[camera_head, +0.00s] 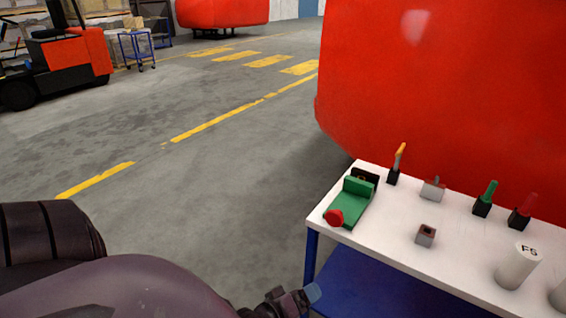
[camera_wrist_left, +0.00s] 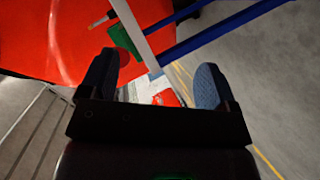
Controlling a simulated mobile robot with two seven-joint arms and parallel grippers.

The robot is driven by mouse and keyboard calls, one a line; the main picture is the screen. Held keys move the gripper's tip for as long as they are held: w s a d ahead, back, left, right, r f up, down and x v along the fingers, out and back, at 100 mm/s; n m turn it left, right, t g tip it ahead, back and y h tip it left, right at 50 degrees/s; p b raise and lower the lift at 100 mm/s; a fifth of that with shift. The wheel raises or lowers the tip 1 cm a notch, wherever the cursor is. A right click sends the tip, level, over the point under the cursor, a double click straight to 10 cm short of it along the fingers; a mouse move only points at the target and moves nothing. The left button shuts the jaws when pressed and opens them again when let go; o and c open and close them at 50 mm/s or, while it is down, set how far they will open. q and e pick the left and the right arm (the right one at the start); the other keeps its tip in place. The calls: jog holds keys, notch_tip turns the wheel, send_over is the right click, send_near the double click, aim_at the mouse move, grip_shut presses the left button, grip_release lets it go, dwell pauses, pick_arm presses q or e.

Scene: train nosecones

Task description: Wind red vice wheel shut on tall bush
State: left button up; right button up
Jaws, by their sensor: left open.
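The green vice (camera_head: 352,203) stands at the left end of the white table, with a dark block at its far end. Its red wheel (camera_head: 334,218) faces the near left edge. In the left wrist view the green vice (camera_wrist_left: 121,40) and the red wheel (camera_wrist_left: 121,61) show beyond the fingers. A small brownish thing shows at the dark block; I cannot tell whether it is the tall bush. My right gripper is out of view.
The white table (camera_head: 390,250) has a blue frame and lower shelf (camera_head: 375,290). It carries grey blocks (camera_head: 426,235), tools in dark holders (camera_head: 484,200) and white cylinders (camera_head: 517,266). A big red nosecone (camera_head: 440,90) stands behind.

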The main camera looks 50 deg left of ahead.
pick_arm(q)
jog(key=s+d+f+m+g, duration=0.1)
jog(key=s+f+m+g, duration=0.1)
jog(key=s+m, duration=0.5)
jog(key=shift+s+d+f+m, duration=0.15)
jog(key=shift+d+f+m, duration=0.35)
jog(key=shift+m, duration=1.6)
jog(key=shift+a+f, duration=0.1)
